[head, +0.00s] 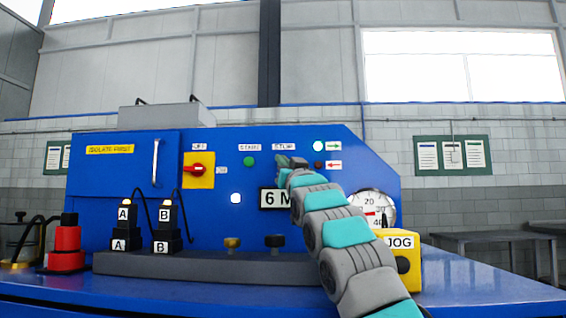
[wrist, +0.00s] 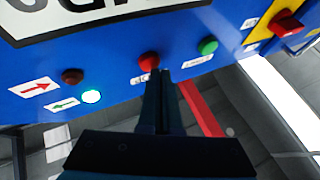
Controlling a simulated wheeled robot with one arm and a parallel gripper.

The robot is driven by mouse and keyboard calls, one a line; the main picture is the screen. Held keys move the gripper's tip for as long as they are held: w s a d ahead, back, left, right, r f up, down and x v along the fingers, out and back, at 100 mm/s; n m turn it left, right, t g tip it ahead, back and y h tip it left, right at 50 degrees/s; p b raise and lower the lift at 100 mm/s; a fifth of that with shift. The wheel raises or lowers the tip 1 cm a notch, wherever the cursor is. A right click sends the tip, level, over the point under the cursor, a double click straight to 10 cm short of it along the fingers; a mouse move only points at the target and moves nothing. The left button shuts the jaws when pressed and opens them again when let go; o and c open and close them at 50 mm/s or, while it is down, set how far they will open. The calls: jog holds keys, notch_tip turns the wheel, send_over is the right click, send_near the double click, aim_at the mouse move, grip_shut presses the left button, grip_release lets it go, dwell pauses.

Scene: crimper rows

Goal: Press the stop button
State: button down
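The blue machine panel (head: 130,200) carries the buttons. In the wrist view, which is upside down, the red stop button (wrist: 149,62) sits just beyond my fingertips, slightly to their left. I cannot tell whether they touch. My gripper (wrist: 160,74) has its two dark fingers together with nothing between them, partly covering the label by the button. In the head view my gripper (head: 290,162) is at the panel under the STOP label (head: 284,147) and hides the stop button. The green start button (head: 249,161) is left of it there and shows in the wrist view (wrist: 208,46).
A red rotary switch (head: 197,169) on a yellow plate is at the left. A lit white button (head: 318,146) and a dark red one (head: 318,165) are close right of my gripper. A gauge (head: 373,209) and yellow JOG box (head: 402,262) stand lower right.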

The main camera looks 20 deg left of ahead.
jog(key=shift+w, duration=0.2)
jog(key=shift+w+f, duration=0.2)
jog(key=shift+f, duration=0.1)
dwell(0.7)
jog(key=shift+a+f, duration=0.1)
jog(key=shift+f, duration=0.05)
jog(key=shift+s+f+b, duration=0.2)
jog(key=shift+s+b, duration=0.55)
jog(key=shift+b, duration=0.35)
jog(key=shift+r, duration=0.15)
jog(key=shift+s, duration=0.15)
